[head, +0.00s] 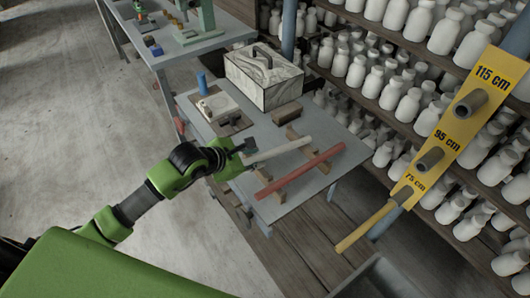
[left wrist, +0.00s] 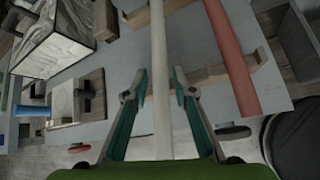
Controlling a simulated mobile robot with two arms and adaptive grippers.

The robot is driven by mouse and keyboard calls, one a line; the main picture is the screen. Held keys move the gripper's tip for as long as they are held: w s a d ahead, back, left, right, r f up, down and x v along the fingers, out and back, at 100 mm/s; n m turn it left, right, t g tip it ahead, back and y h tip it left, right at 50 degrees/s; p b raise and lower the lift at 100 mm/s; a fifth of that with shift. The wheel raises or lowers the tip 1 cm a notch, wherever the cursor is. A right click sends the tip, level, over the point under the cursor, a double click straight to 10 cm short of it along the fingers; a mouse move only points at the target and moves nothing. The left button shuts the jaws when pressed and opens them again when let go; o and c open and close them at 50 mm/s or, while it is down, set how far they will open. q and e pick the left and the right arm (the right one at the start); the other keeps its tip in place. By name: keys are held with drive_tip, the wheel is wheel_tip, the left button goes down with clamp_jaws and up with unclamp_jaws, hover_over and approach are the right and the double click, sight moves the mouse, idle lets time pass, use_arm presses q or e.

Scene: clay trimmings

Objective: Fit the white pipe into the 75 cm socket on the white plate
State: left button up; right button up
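The white pipe (head: 283,150) lies on wooden rests on the grey table, and it also shows in the left wrist view (left wrist: 159,75). My left gripper (head: 243,153) is at its left end. In the left wrist view my left gripper (left wrist: 159,85) is open, its fingers either side of the pipe with gaps visible. My right gripper is not in view.
A red pipe (head: 302,170) lies beside the white one, also on the rests (head: 264,179). A marbled box (head: 262,78) stands at the back of the table (head: 240,127). Shelves of white bottles fill the right. Open floor (head: 70,150) lies at left.

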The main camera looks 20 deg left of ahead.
sight(265, 156)
use_arm(q)
drive_tip(key=shift+x, duration=1.15)
clamp_jaws()
drive_tip(key=shift+r, duration=0.15)
